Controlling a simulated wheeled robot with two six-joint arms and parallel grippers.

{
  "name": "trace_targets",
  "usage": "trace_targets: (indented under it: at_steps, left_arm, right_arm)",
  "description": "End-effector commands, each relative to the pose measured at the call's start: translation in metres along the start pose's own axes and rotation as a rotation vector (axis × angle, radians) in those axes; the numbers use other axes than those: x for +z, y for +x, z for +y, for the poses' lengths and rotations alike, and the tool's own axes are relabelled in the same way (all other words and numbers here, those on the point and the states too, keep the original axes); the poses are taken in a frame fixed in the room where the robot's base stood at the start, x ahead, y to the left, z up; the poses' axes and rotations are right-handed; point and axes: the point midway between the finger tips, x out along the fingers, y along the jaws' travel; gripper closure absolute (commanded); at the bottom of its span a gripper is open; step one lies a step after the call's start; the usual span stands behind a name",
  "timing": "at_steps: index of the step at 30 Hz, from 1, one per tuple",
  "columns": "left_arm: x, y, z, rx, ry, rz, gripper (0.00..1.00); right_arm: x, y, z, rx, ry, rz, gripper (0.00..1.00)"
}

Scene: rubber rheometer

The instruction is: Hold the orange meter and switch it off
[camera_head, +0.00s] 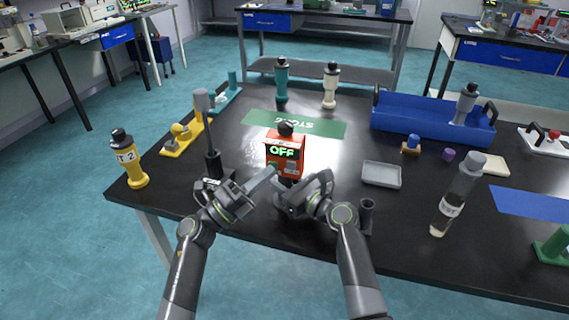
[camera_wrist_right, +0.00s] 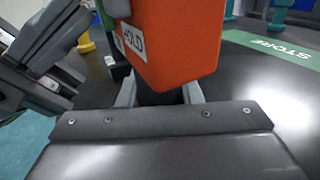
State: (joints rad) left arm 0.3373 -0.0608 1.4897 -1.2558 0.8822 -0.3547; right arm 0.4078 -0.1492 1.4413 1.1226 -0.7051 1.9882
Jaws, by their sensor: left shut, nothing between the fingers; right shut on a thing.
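The orange meter (camera_head: 285,157) stands upright near the middle of the table, its dark display reading OFF in green letters. It also shows in the right wrist view (camera_wrist_right: 178,45), with a HOLD label on its side. My right gripper (camera_head: 291,188) is shut on the meter's dark lower part, with a finger on each side in the right wrist view (camera_wrist_right: 160,95). My left gripper (camera_head: 270,174) is shut and empty, its fingertips close to the meter's lower left front. I cannot tell whether they touch it. Part of my left gripper shows at the left of the right wrist view.
A grey tray (camera_head: 381,174) lies right of the meter, and a green STORE mat (camera_head: 294,123) lies behind it. A dark stand with a grey-topped tool (camera_head: 212,155) is at the left. A clear bottle (camera_head: 455,200) and blue crate (camera_head: 425,122) stand farther right.

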Motion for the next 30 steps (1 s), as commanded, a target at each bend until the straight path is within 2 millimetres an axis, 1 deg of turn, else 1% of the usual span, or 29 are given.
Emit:
trace_targets:
  at_steps: [6,17,30]
  left_arm:
    - [-0.005,-0.007,-0.005,-0.001,-0.001,0.000,1.00]
    - [-0.008,-0.010,-0.007,0.000,-0.001,0.000,1.00]
    - [-0.030,-0.041,-0.029,0.000,0.000,-0.001,1.00]
  right_arm:
    - [-0.001,0.000,0.000,0.000,0.001,0.001,1.00]
    - [-0.001,0.000,0.000,0.000,0.001,0.001,1.00]
    - [-0.001,0.000,0.000,0.000,0.001,0.001,1.00]
